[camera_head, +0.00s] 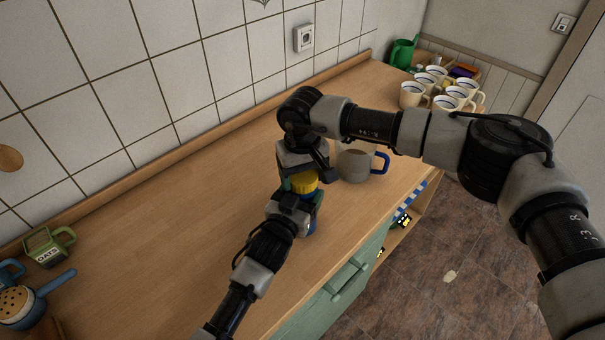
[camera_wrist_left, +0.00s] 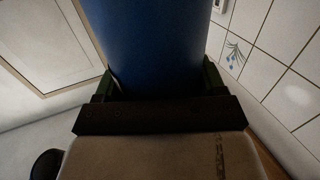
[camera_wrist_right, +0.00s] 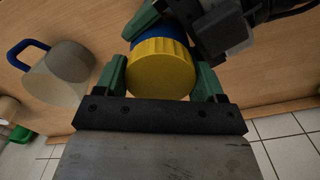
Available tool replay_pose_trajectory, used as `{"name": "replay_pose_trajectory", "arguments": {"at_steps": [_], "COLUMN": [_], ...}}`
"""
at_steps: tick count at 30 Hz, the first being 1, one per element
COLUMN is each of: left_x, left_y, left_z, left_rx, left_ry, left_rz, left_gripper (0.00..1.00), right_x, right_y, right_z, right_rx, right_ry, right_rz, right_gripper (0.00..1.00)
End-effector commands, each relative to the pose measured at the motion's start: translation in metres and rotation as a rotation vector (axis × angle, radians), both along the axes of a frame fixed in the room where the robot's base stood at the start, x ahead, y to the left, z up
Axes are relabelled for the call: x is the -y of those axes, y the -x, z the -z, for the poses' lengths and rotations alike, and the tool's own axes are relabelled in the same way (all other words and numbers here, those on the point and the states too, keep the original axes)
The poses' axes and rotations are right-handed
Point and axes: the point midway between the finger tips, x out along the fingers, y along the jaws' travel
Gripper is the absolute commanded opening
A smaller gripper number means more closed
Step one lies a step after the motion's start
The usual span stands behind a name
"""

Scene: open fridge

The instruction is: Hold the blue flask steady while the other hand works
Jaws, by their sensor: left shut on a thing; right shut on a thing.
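The blue flask (camera_head: 311,227) stands on the wooden counter, mostly hidden behind my left gripper in the head view. Its blue body fills the top of the left wrist view (camera_wrist_left: 150,45). My left gripper (camera_head: 296,205) is shut around the flask's body. A yellow ribbed lid (camera_head: 303,182) sits on top of the flask; it shows clearly in the right wrist view (camera_wrist_right: 160,68). My right gripper (camera_wrist_right: 160,75) is above, with its green fingers shut on either side of the yellow lid. In the head view the right gripper (camera_head: 302,172) partly covers the lid.
A grey mug with a blue handle (camera_head: 354,166) stands just right of the flask. Several white mugs (camera_head: 412,95) and a green watering can (camera_head: 402,52) are at the far end. A green DATES container (camera_head: 47,247) stands at left. The counter's left middle is clear.

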Motion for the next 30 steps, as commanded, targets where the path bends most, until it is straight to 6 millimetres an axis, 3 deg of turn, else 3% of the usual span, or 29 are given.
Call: {"name": "replay_pose_trajectory", "arguments": {"at_steps": [5,14,15,19,30], "left_x": [0.0018,0.0022,0.0022,0.0017,0.0003], "left_y": [0.0011,0.0014,0.0014,0.0010,-0.0002], "left_z": [-0.0014,-0.0014,-0.0013,-0.0013,-0.0010], "left_rx": [0.005,0.005,0.005,0.004,0.002], "left_ry": [0.001,0.001,0.001,0.001,0.001], "left_rz": [0.004,0.005,0.005,0.004,0.000], "left_gripper": [0.04,0.04,0.04,0.04,0.04], "right_x": [0.0013,0.0012,0.0011,0.0007,-0.0008], "right_y": [-0.0029,-0.0029,-0.0029,-0.0020,0.0003], "right_z": [-0.0017,-0.0018,-0.0018,-0.0014,-0.0094], "right_rx": [0.008,0.009,0.009,0.006,0.000], "right_ry": [0.000,-0.001,-0.002,-0.001,-0.002], "right_rz": [-0.144,-0.155,-0.155,-0.156,-0.160], "right_gripper": [0.41,0.41,0.76,0.95,0.95]}}
